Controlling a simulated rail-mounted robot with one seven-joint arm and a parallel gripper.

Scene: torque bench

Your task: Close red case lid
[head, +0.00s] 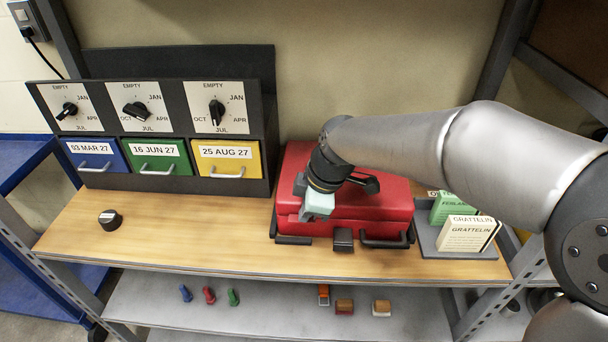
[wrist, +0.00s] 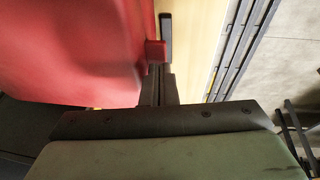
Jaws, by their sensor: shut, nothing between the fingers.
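The red case (head: 290,222) sits at the right of the wooden bench top. Its red lid (head: 375,192) lies down over the base and looks level; I cannot tell whether it is latched. A dark handle (head: 385,243) shows at the case's front. My gripper (head: 318,210), with a pale green hand, is over the lid's front left part, partly covering it. In the wrist view my gripper's dark fingers (wrist: 157,90) are together and empty, close beside the red case (wrist: 75,50) and a small red block at its edge (wrist: 156,50). Contact is unclear.
A dark cabinet with blue, green and yellow drawers (head: 228,160) and dials stands left of the case. A black knob (head: 110,219) lies on the bench. A grey tray (head: 455,250) with labelled boxes (head: 466,235) is at right. Small items lie on the lower shelf (head: 270,310).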

